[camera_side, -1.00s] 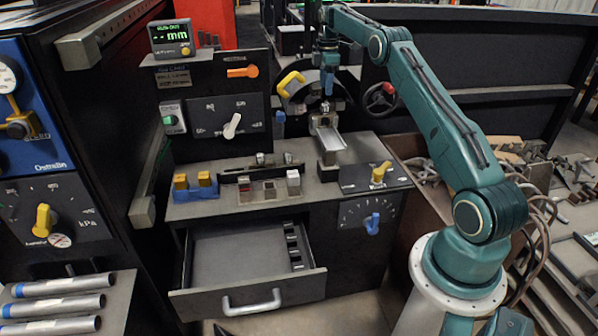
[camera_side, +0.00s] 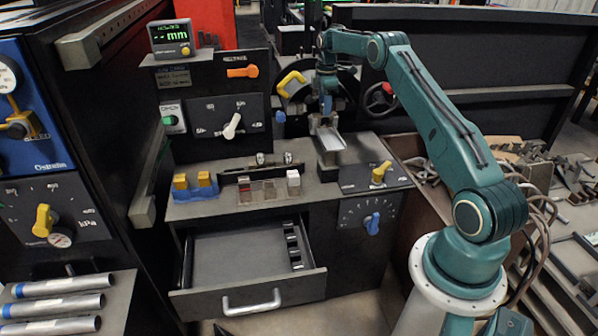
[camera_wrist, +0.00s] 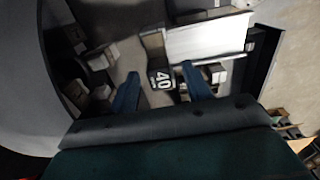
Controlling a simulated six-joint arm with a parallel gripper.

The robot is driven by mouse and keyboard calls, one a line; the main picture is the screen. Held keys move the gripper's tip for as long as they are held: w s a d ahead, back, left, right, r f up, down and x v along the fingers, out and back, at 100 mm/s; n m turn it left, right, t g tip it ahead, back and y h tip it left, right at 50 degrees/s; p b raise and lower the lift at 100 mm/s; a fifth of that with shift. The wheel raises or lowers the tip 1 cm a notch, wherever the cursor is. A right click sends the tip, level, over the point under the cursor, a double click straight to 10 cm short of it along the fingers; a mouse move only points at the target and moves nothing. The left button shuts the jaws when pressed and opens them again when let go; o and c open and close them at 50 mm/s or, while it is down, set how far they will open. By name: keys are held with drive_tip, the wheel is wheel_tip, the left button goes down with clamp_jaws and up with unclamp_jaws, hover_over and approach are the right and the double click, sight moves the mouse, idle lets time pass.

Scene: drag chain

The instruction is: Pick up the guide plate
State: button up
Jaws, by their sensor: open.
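A pale flat plate (camera_side: 329,140), which looks like the guide plate, lies on a raised block at the back right of the bench. It also shows in the wrist view as a white sheet (camera_wrist: 208,45), right of and beyond my fingers. My gripper (camera_side: 326,110) is low over the rear end of this plate; the side view is too small to show contact. In the wrist view my gripper's (camera_wrist: 159,72) two blue fingers are apart. A dark block marked "40" (camera_wrist: 161,79) shows between them, and I see nothing clasped.
A round machine part with a yellow handle (camera_side: 290,82) stands close behind and left of my gripper. The yellow-knob panel (camera_side: 380,173) is in front. An open drawer (camera_side: 250,302) juts out below the bench.

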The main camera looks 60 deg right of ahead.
drive_tip(key=shift+f, duration=0.8)
clamp_jaws()
drive_tip(key=shift+r, duration=0.1)
drive_tip(key=shift+r, duration=4.95)
